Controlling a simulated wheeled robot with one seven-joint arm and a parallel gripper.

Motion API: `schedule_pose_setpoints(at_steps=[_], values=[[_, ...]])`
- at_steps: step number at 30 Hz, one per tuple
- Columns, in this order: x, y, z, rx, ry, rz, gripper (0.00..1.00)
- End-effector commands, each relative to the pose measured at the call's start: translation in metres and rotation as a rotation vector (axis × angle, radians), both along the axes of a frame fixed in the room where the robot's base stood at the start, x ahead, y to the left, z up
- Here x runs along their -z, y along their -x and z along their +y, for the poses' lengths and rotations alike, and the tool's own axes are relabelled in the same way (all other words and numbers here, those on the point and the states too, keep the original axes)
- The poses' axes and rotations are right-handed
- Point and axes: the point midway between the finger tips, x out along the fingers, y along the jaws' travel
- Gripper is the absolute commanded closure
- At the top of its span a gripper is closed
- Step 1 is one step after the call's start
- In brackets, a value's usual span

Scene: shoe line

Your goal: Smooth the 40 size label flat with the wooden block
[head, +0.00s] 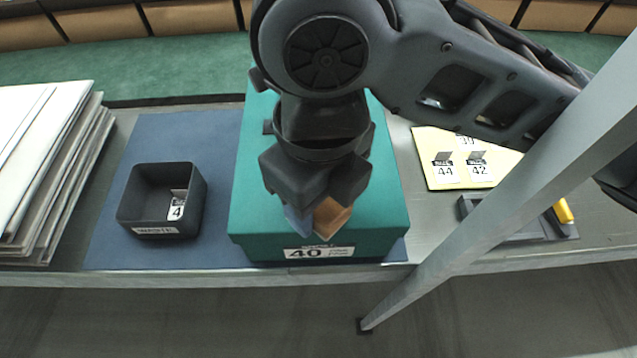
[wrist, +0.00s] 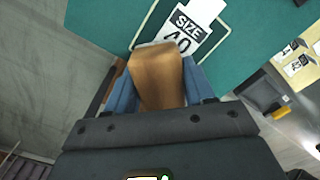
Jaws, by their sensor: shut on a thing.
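The wooden block (head: 333,216) is held between the blue finger pads of my gripper (head: 315,222), above the front part of the green shoe box (head: 390,205). In the wrist view the block (wrist: 157,78) hides the lower end of the 40 size label (wrist: 187,30). This label lies on the green lid over a thin dark outline, with a white tab at its upper end. Whether the block touches it, I cannot tell. My gripper hides this label in the head view. Another label reading 40 (head: 319,252) is on the box's front face.
A dark waste bin (head: 160,190) holding a label scrap stands on the blue mat (head: 110,245) at left. Flat boards (head: 40,170) are stacked at far left. A yellow label sheet (head: 440,145) and a dark tray (head: 520,232) lie at right, behind a slanted grey post (head: 500,200).

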Motion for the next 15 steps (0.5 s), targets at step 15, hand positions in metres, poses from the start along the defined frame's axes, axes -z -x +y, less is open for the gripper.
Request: schedule_pose_setpoints(at_steps=[15], values=[[0.01, -0.025, 0.0, -0.003, 0.002, 0.004, 0.75]])
